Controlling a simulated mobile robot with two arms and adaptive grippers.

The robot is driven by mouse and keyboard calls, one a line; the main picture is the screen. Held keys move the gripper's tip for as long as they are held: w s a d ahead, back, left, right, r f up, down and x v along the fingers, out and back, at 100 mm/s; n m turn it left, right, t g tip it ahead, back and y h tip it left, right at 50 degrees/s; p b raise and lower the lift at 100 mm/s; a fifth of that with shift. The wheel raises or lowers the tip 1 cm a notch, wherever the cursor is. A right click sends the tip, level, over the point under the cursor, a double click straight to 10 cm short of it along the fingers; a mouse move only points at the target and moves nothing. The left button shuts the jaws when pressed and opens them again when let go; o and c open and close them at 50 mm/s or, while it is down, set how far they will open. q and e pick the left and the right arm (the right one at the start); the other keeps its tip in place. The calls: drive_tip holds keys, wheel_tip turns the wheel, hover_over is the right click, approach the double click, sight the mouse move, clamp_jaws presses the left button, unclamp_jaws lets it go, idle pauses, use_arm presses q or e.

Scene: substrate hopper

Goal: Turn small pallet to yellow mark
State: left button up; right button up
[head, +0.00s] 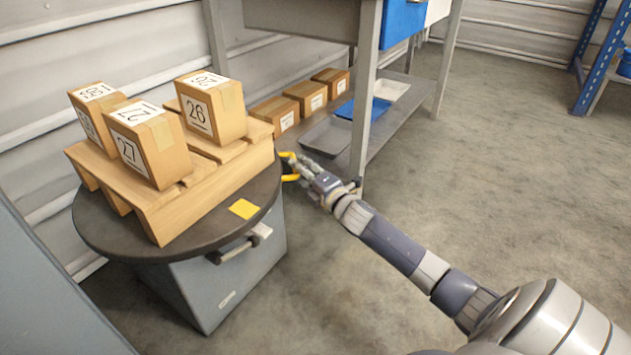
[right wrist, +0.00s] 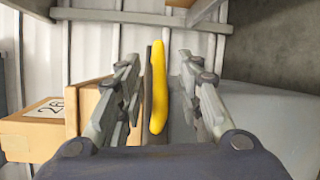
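The small wooden pallet (head: 170,205) sits on a round dark turntable (head: 120,240) on top of a grey cabinet. It carries cardboard boxes, among them box 26 (head: 213,108) and box 27 (head: 150,145). My right gripper (head: 294,167) is at the turntable's right edge, around a yellow handle (head: 291,178). In the right wrist view the yellow handle (right wrist: 158,88) stands between the open fingers (right wrist: 160,100), with a gap on the right. My left gripper is out of view.
A workbench with a lower shelf (head: 375,145) stands behind my right gripper, its leg (head: 366,90) close by. The shelf holds cartons (head: 305,97) and trays (head: 328,135). A dark handle (head: 233,251) is on the front side. Open floor lies to the right.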

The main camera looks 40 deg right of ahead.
drive_tip(key=s, duration=0.7)
drive_tip(key=shift+s+a+r, duration=0.3)
